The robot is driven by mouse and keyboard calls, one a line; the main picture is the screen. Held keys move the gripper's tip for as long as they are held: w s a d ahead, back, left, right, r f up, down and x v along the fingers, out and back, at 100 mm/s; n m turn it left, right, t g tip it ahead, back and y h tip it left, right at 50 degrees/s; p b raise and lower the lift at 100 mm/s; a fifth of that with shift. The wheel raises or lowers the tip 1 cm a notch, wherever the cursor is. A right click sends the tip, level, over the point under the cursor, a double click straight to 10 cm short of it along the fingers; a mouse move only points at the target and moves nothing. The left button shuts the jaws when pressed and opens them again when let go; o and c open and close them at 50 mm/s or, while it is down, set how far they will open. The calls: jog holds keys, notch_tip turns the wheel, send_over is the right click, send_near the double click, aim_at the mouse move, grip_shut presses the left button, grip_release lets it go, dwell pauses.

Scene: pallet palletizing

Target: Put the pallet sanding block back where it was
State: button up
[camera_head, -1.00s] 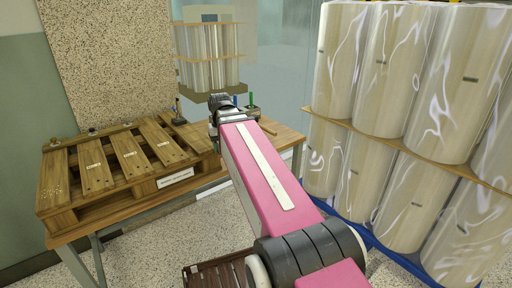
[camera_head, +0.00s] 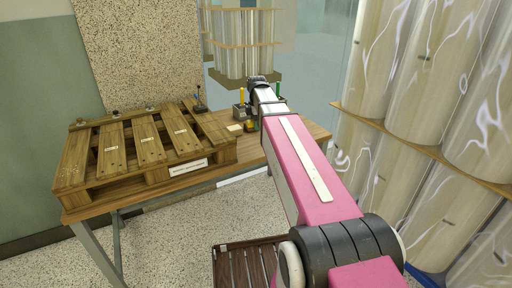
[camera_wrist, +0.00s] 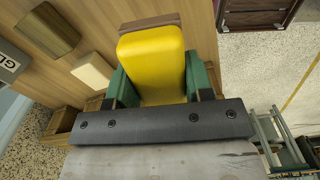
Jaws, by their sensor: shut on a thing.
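My gripper (camera_wrist: 158,85) is shut on a yellow block (camera_wrist: 152,55) with a brown layer at its far edge, which looks like the sanding block. The green fingers press on its two sides. In the head view my arm hides most of the gripper, and a bit of yellow (camera_head: 250,127) shows beside it over the right part of the wooden bench (camera_head: 222,172). I cannot tell whether the block touches the bench top. The wooden pallet (camera_head: 130,148) lies on the bench to the left of my gripper.
A cream block (camera_wrist: 92,71) and an olive-brown block (camera_wrist: 46,31) lie beside the held block. A grey labelled holder (camera_wrist: 10,64) stands at the edge. A brown slatted crate (camera_head: 238,262) is on the floor. Wrapped rolls (camera_head: 425,75) stand close on the right.

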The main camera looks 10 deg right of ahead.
aim_at(256, 146)
jog(key=w+n, duration=0.1)
jog(key=n, duration=0.1)
jog(key=shift+w+f+n, duration=0.25)
jog(key=shift+w+n, duration=0.05)
jog(key=shift+w, duration=0.1)
jog(key=shift+f, duration=5)
jog(key=shift+f, duration=0.15)
jog(key=o, duration=1.1)
jog(key=shift+c, duration=0.2)
notch_tip(256, 146, up, 12)
jog(key=shift+r, duration=0.15)
